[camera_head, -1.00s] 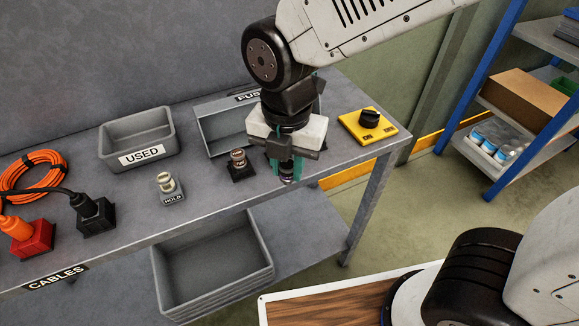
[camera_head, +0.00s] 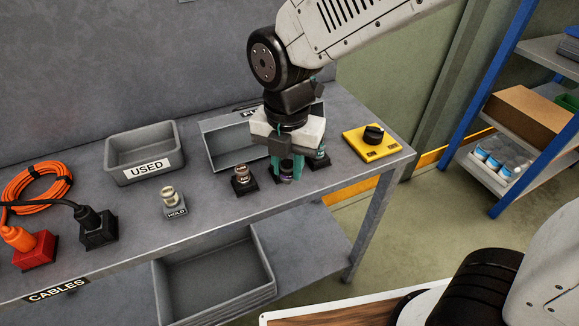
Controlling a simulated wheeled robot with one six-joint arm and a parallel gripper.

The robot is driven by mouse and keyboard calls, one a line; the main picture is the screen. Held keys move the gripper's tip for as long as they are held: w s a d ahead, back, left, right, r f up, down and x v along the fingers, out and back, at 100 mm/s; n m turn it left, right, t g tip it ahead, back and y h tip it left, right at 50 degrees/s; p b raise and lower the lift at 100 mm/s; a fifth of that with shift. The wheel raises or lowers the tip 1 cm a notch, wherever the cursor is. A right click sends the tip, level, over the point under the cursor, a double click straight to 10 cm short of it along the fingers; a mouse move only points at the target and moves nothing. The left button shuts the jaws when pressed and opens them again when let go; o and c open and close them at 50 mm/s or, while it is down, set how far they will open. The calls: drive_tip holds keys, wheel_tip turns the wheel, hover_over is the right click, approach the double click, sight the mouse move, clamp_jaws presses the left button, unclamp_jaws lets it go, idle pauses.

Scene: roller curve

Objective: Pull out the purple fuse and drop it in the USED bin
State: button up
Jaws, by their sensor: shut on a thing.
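My gripper (camera_head: 287,172) is shut, with its two teal fingers on either side of the purple fuse (camera_head: 287,168). The fuse is small and mostly hidden between the fingers. It is at the row of dark sockets near the bench's front edge, and I cannot tell whether its lower end is still seated. The USED bin (camera_head: 146,177) is a grey open tray at the back left of the bench, well to the left of my gripper. It looks empty.
A fuse with a brownish band stands in a socket (camera_head: 243,180) left of my gripper; a teal one (camera_head: 321,154) is close right. A HOLD post (camera_head: 174,203), a grey FUSE bin (camera_head: 225,155), a yellow switch box (camera_head: 371,144) and cables (camera_head: 35,185) share the bench.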

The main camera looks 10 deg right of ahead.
drive_tip(key=shift+w, duration=2.95)
